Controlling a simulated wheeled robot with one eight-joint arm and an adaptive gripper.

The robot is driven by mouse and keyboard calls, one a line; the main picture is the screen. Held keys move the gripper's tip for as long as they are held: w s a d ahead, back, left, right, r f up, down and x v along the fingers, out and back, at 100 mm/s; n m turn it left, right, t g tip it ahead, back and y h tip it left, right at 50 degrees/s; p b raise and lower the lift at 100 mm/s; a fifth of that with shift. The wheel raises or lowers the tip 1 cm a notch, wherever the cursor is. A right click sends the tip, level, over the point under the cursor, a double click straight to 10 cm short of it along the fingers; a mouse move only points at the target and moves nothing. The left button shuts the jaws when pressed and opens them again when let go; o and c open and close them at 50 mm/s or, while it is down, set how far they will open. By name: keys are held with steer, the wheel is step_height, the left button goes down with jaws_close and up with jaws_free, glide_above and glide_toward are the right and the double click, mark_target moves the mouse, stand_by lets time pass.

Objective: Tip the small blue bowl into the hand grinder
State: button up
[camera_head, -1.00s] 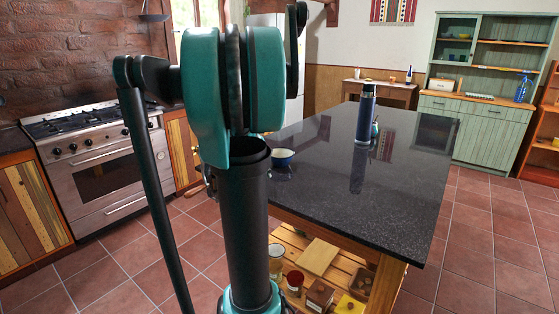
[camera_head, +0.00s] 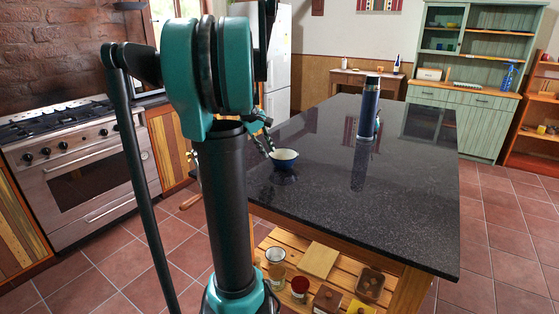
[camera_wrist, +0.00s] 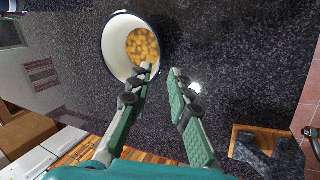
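The small blue bowl (camera_head: 285,160), dark blue outside and white inside, stands upright on the dark speckled counter. In the wrist view the bowl (camera_wrist: 117,45) holds several round yellow-brown pieces. In the head view my gripper (camera_head: 268,146) is just left of the bowl, partly behind my arm. The tall dark blue cylinder (camera_head: 369,108), seemingly the hand grinder, stands upright farther back on the counter.
The counter (camera_head: 400,205) is mostly clear around the bowl and cylinder. A slatted shelf below holds jars (camera_head: 299,287) and boxes (camera_head: 370,284). A stove (camera_head: 88,165) is at left, a green cabinet (camera_head: 455,115) at back right.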

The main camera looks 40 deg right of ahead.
mark_target(272, 159)
steer(key=shift+x, duration=2.8)
steer(key=shift+c, duration=0.5)
jaws_close()
steer(key=shift+r, duration=0.1)
steer(key=shift+r, duration=3.4)
